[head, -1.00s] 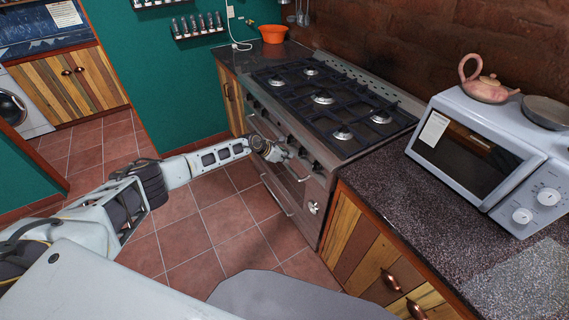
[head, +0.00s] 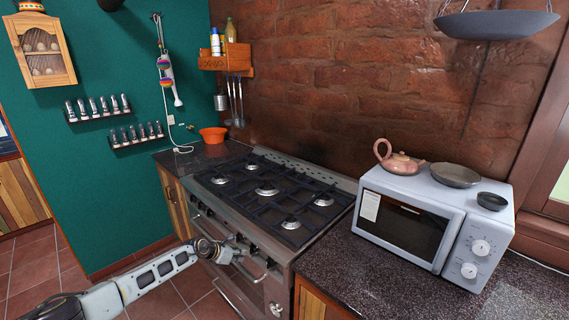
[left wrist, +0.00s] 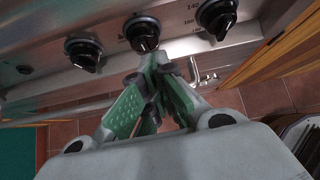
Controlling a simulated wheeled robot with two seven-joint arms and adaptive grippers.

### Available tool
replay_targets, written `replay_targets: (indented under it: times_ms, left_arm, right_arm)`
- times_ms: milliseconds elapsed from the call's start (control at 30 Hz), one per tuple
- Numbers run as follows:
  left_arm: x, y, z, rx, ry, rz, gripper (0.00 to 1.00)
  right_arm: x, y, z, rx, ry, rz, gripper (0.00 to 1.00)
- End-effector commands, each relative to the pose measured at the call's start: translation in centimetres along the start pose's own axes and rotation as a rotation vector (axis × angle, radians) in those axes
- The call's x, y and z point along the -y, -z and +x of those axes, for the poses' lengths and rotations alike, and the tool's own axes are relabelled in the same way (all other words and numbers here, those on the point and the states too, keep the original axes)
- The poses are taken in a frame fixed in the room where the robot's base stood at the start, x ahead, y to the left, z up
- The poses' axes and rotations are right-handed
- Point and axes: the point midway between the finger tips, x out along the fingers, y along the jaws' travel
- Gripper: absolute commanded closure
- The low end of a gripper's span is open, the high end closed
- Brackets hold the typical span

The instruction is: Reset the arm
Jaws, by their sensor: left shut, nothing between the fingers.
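My left arm comes in from the lower left in the head view. Its gripper (head: 238,252) is at the front of the stove (head: 262,262), near the control panel. In the left wrist view the gripper's green-padded fingers (left wrist: 150,75) are closed together with nothing between them. The fingertips are just below the middle knob (left wrist: 141,30) on the steel panel; whether they touch it I cannot tell. More black knobs sit to the left (left wrist: 84,52) and right (left wrist: 217,15). My right gripper is out of view.
The white microwave (head: 432,220) stands on the speckled counter (head: 325,255) right of the stove, with a pink teapot (head: 401,163) and bowls on top. Tiled floor (head: 40,262) is open at the left.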

Motion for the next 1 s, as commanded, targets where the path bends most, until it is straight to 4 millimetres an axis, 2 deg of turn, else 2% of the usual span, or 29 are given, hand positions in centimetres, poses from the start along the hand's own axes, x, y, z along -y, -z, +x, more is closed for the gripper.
replay_targets:
  times_ms: [267, 567, 867, 1000]
  left_arm:
    - [2.5, 2.5, 2.5, 0.075, 0.041, -0.276, 1.0]
    - [5.0, 7.2, 5.2, 0.168, 0.067, -0.718, 1.0]
    - [6.7, 14.2, 7.0, 0.233, 0.044, -1.178, 1.0]
    - [7.4, 18.5, 7.6, 0.256, 0.013, -1.399, 1.0]
  right_arm:
    - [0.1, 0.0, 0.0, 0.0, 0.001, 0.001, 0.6]
    - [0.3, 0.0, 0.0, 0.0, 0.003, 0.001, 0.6]
    - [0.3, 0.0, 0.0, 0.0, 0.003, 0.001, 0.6]
    - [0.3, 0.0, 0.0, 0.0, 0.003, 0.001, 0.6]
